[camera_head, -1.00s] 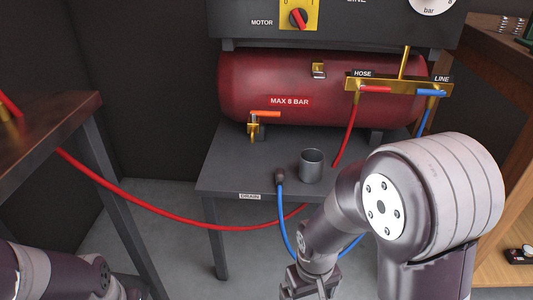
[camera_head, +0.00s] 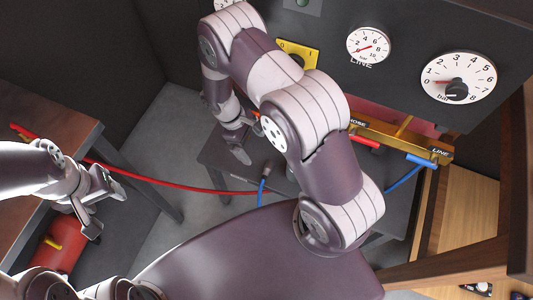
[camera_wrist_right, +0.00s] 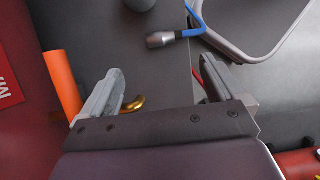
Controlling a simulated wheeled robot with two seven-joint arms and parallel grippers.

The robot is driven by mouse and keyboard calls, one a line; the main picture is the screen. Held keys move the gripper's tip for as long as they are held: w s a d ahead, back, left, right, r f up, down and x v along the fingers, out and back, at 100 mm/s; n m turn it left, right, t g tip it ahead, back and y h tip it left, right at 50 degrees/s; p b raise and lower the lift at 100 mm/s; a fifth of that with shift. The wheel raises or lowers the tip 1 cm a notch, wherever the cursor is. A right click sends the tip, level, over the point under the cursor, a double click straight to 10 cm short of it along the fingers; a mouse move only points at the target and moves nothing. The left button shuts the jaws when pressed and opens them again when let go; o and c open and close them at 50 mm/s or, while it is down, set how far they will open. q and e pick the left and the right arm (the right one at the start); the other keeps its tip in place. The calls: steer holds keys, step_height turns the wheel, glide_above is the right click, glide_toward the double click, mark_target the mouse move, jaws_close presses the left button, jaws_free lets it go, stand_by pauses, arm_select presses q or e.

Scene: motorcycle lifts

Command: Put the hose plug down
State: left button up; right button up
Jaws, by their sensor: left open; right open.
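The hose plug (camera_head: 267,168), a grey connector on the end of the blue hose (camera_head: 261,192), is at the front edge of the grey bench (camera_head: 212,150). In the right wrist view the plug (camera_wrist_right: 160,40) appears to lie on the bench, its hose leading off past the edge. My right gripper (camera_head: 240,150) is to the left of the plug in the head view. In the right wrist view its open jaws (camera_wrist_right: 160,88) are empty, and the plug is beyond the fingertips. My left gripper (camera_head: 96,212) is open and empty at the left, far from the plug.
An orange lever (camera_wrist_right: 62,85) and brass drain outlet (camera_wrist_right: 132,104) are close to the right jaws. A grey cup (camera_wrist_right: 140,4) stands near the plug. A red hose (camera_head: 180,187) runs across to the left table (camera_head: 45,110). My right arm hides much of the bench.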

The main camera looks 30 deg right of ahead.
glide_above(267, 169)
steer(key=w+a, duration=0.1)
steer(key=w, duration=0.1)
step_height(267, 169, down, 7)
steer(key=shift+r+b, duration=0.15)
steer(key=shift+b, duration=0.25)
steer(key=x, duration=0.4)
steer(key=shift+s+a, duration=0.1)
steer(key=shift+a, duration=0.1)
steer(key=shift+s+d+f, duration=0.1)
steer(key=shift+d+f, duration=0.05)
steer(key=shift+f, duration=0.35)
steer(key=c, duration=1.1)
